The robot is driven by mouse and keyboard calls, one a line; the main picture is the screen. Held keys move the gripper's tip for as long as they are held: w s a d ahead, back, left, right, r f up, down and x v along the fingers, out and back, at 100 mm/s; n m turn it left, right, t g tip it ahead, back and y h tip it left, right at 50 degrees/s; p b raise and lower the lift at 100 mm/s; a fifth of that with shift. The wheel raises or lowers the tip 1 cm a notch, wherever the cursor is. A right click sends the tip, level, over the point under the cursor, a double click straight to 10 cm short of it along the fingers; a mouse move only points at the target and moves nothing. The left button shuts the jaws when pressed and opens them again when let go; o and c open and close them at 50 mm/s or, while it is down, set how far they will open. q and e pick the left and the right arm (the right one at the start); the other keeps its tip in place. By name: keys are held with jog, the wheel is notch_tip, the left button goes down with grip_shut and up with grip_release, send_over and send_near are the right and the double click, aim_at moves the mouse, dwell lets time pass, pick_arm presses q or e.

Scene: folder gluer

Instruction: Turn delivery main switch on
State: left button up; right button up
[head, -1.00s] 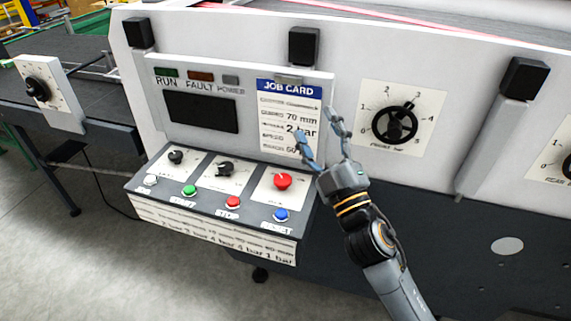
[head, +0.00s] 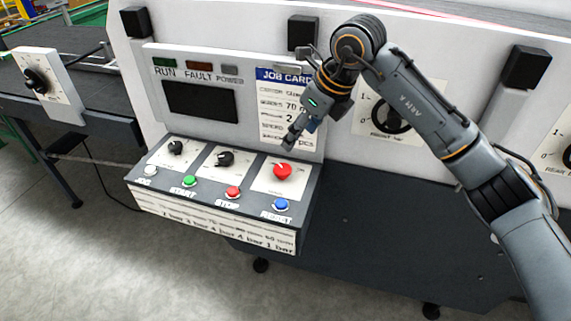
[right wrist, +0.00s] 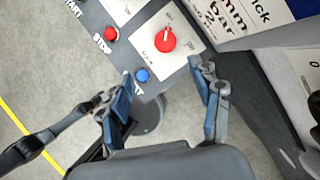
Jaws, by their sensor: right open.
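A red rotary knob (head: 283,170) sits on a white plate at the right end of the sloped control panel (head: 150,178). It also shows in the right wrist view (right wrist: 166,38), with a white pointer mark; its small lettering is too blurred to read. My right gripper (head: 291,143) hangs just above and behind the knob, pointing down, apart from it. In the right wrist view my right gripper (right wrist: 161,70) is open and empty, its fingertips short of the knob.
A blue button (head: 281,204) is close below the red knob. Red (head: 233,192), green (head: 190,181) and white (head: 151,170) buttons line the panel's front. Two black knobs (head: 226,158) (head: 176,147) sit left of it. A job card (head: 280,115) stands behind, partly covered by my arm.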

jog(key=p, duration=0.4)
send_near(283, 169)
jog(key=x, duration=0.7)
jog(key=shift+a, duration=0.15)
jog(key=shift+w+a+f, duration=0.1)
jog(key=shift+w+f, duration=0.1)
jog(key=shift+f, duration=0.35)
jog(key=c, duration=1.1)
